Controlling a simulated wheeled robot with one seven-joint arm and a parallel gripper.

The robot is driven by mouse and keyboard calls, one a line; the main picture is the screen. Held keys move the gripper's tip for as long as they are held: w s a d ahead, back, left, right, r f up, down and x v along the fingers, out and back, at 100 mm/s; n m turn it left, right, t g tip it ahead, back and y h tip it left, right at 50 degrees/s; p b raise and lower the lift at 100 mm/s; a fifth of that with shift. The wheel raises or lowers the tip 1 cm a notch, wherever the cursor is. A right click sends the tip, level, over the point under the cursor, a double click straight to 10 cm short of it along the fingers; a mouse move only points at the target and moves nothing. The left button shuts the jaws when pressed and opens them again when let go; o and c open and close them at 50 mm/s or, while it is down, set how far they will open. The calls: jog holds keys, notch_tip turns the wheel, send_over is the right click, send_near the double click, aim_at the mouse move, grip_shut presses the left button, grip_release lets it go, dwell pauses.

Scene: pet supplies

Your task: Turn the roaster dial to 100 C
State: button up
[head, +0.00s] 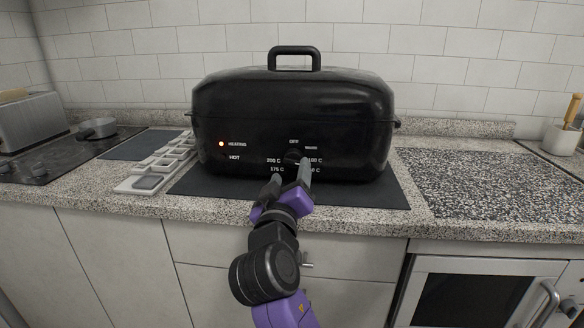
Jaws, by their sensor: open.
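The black roaster (235,120) stands on a dark mat on the counter, its lid on and its handle on top. Its dial (293,156) is on the front, low and a little right of centre. Labels around the dial read OFF, 200 C, 175 C and, partly covered, what looks like 100 C. An indicator light beside HEATING is lit. My gripper (290,178) is in front of the dial, open, with one finger on each side just below it. I cannot tell whether the fingers touch the dial. The dial's pointer is too small to read.
A dark mat (380,196) lies under the roaster. A grey-white compartment tray (150,180) lies left of it. A stove with a small pan (97,128) and a toaster (30,120) are farther left. A utensil pot (561,140) stands far right. The speckled counter between is clear.

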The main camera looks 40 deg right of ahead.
jog(key=shift+v, duration=1.7)
